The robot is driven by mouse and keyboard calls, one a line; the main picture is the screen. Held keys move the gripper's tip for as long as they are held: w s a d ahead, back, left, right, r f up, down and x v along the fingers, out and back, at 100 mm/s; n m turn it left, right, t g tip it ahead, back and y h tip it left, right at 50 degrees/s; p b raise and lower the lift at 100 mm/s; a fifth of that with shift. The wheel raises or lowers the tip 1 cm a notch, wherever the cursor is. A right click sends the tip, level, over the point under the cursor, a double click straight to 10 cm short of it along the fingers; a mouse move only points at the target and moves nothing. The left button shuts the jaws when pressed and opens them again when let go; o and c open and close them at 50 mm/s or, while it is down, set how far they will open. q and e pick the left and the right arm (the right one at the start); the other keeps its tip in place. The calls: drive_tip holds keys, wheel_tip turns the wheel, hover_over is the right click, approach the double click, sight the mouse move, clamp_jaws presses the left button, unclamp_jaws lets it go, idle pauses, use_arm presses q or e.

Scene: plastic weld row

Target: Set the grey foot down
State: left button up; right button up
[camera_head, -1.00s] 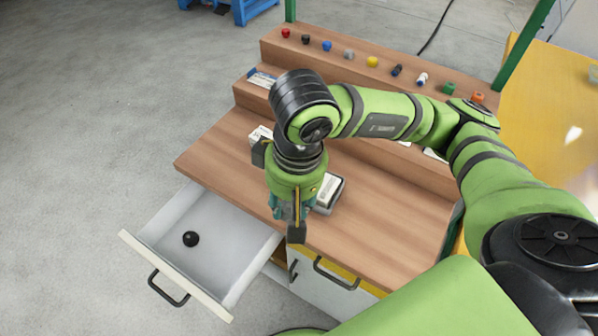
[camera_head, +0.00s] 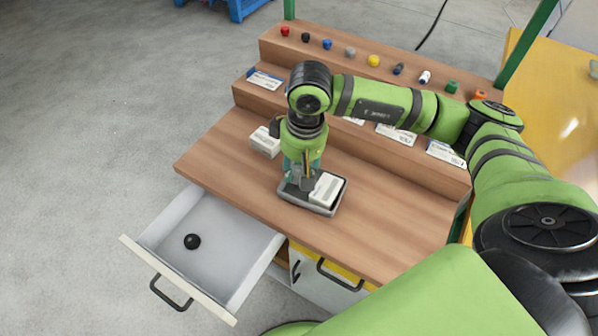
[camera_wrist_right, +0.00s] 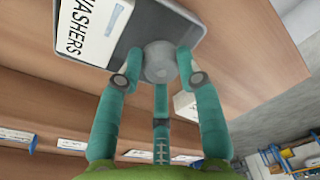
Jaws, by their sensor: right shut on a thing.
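My right gripper (camera_head: 299,180) points down over the left part of a small dark grey tray (camera_head: 325,211) on the wooden bench. In the right wrist view its teal fingers are shut around a grey round foot (camera_wrist_right: 158,62). The box also shows in the head view (camera_head: 326,187), in the tray's right part. The foot is hidden in the head view. My left gripper is not in view.
An open drawer (camera_head: 228,262) at the front left holds a black ball-shaped piece (camera_head: 192,241). Another white box (camera_head: 265,141) stands behind the gripper. The bench's front right is clear.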

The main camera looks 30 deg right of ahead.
sight(300, 172)
wheel_tip(300, 172, down, 2)
drive_tip(key=shift+f, duration=0.55)
drive_tip(key=o, duration=0.7)
drive_tip(key=shift+r, duration=0.1)
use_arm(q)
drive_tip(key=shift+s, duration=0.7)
use_arm(e)
drive_tip(key=shift+r, duration=0.35)
use_arm(q)
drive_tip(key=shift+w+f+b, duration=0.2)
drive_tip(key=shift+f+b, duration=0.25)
drive_tip(key=shift+b, duration=0.05)
use_arm(e)
drive_tip(key=r, duration=0.7)
drive_tip(key=s+r, duration=0.1)
drive_tip(key=r, duration=0.3)
drive_tip(key=shift+d+r, duration=0.25)
drive_tip(key=shift+r, duration=0.05)
